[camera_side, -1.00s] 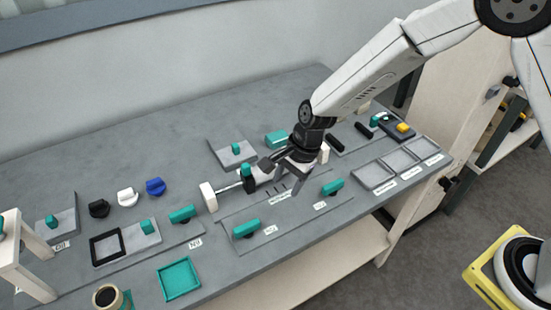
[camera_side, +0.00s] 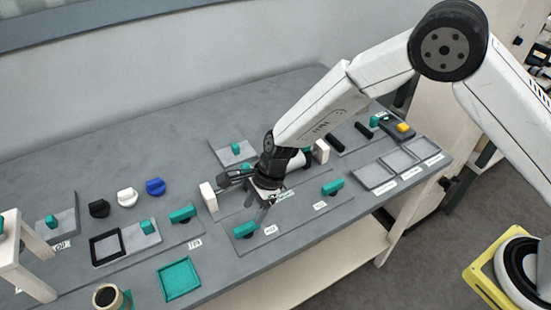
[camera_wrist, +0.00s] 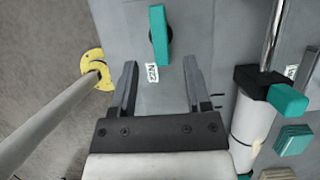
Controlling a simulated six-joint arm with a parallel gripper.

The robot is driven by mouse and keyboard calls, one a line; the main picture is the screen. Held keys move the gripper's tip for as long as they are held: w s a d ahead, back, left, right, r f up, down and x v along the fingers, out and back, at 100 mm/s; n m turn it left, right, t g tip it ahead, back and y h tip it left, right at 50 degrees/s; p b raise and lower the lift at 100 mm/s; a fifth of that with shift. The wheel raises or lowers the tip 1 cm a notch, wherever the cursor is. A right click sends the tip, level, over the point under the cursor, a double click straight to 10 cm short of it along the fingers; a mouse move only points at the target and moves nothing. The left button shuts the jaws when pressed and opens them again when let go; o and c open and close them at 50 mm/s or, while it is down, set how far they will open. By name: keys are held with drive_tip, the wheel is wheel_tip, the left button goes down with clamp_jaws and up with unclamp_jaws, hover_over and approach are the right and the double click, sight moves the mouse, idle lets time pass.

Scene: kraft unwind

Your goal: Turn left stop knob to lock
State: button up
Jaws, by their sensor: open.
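The left stop knob (camera_side: 246,229) is a teal bar on a dark round base, on the grey panel at the front of the bench. In the wrist view a teal knob (camera_wrist: 160,36), apparently the same one, lies ahead of the jaws with its bar along the finger direction. A small label sits just below it. My gripper (camera_wrist: 161,78) is open and empty, its fingers apart and roughly in line with the knob. In the side view my gripper (camera_side: 243,198) hangs over the panel behind the knob, without clear contact.
A second teal knob (camera_side: 333,187) stands right on the panel. A metal rod (camera_wrist: 273,35) with a teal-tabbed black collar and white roll (camera_wrist: 250,128) runs close on my right in the wrist view. A white post (camera_side: 209,196) stands left of my gripper. A teal tray (camera_side: 179,279) lies front left.

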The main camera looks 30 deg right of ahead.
sight(248, 225)
drive_tip(key=shift+x, duration=2.85)
clamp_jaws()
